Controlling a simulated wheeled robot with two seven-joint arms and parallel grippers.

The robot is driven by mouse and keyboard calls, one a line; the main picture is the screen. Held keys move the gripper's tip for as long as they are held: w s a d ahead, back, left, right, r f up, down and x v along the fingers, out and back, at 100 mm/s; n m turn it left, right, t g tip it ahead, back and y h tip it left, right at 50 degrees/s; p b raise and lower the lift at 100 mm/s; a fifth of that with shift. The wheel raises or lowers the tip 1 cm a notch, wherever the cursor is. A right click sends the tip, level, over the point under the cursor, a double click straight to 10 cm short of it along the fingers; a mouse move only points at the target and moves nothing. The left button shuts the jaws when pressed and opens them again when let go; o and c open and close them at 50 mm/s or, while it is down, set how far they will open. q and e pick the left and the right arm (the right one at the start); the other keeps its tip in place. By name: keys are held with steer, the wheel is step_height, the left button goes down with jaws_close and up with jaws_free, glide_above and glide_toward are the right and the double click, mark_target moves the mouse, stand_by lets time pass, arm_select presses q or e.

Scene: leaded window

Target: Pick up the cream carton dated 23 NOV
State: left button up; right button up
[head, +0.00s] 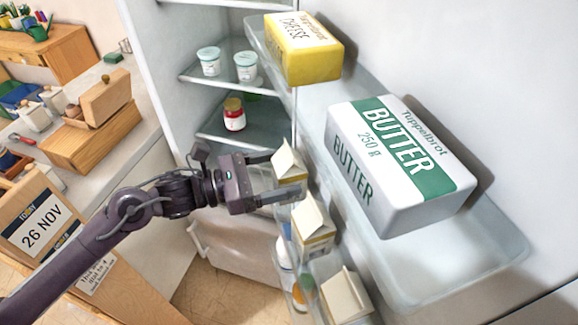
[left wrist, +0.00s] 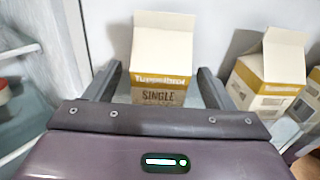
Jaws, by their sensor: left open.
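Three cream cartons with gable tops stand in a row in the fridge door shelf in the head view: a far one (head: 289,163), a middle one (head: 313,222) and a near one (head: 346,298). No date is legible on any of them. My left gripper (head: 285,177) is open, with its fingers on either side of the far carton. In the left wrist view this carton (left wrist: 161,60) stands upright between the fingers, reading "Tuppelbrot SINGLE"; its lower part is hidden by the gripper. The middle carton (left wrist: 272,72) shows to its right. My right gripper is out of view.
A butter pack (head: 400,165) and a yellow cheese pack (head: 304,48) lie on the door shelf above the cartons. Fridge shelves behind hold yogurt cups (head: 246,66) and a red jar (head: 234,115). A sign (head: 42,228) at left reads 26 NOV.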

arm_select(q)
steer(key=shift+r+p+x, duration=0.2)
steer(key=shift+p+x, duration=0.1)
steer(key=shift+x, duration=0.65)
steer(key=shift+w+d+f, duration=0.1)
steer(key=shift+d+f, duration=0.05)
steer(key=shift+f, duration=0.05)
steer(key=shift+r, duration=0.1)
steer(key=c, duration=1.3)
